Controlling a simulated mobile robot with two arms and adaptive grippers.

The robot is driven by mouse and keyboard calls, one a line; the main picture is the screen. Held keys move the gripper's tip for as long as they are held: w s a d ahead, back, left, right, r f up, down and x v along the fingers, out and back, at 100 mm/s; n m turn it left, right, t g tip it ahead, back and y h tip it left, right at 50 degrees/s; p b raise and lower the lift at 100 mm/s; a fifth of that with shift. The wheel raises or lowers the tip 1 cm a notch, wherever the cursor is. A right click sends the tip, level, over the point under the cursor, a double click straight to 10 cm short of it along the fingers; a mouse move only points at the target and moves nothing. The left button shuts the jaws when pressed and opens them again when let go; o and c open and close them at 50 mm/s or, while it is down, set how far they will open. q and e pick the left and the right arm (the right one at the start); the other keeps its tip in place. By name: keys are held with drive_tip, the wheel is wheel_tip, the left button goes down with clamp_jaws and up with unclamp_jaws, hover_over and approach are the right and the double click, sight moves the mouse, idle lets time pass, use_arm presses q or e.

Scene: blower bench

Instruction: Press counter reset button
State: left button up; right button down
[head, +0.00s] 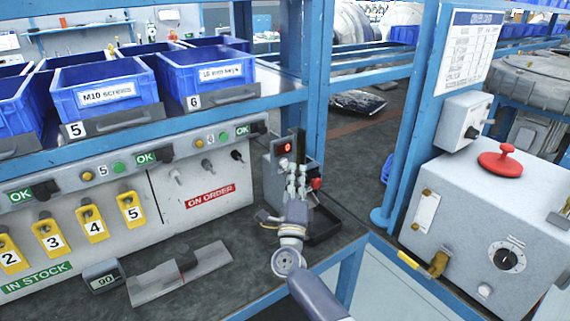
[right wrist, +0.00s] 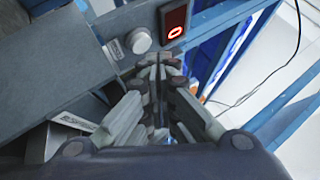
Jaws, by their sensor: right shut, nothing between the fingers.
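The counter (head: 273,172) is a small grey box at the right end of the bench, with a red-lit display (head: 287,147). In the right wrist view the display (right wrist: 175,20) reads 0, and a round silver button (right wrist: 138,40) sits to its left on the grey face. My right gripper (head: 297,172) is shut and empty in front of the counter, hiding part of it. In the right wrist view its fingertips (right wrist: 160,63) are just below and right of the button; I cannot tell whether they touch the face. My left gripper is out of view.
A red knob (head: 316,184) is close to the right of my gripper. A blue post (head: 318,80) rises behind the counter. A metal fixture (head: 180,274) and a small "90" display box (head: 103,275) lie on the bench at left. Blue bins (head: 105,85) fill the shelf above.

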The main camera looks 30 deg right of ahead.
drive_tip(key=s+p, duration=0.2)
drive_tip(key=s, duration=0.3)
drive_tip(key=shift+d, duration=0.2)
idle(0.8)
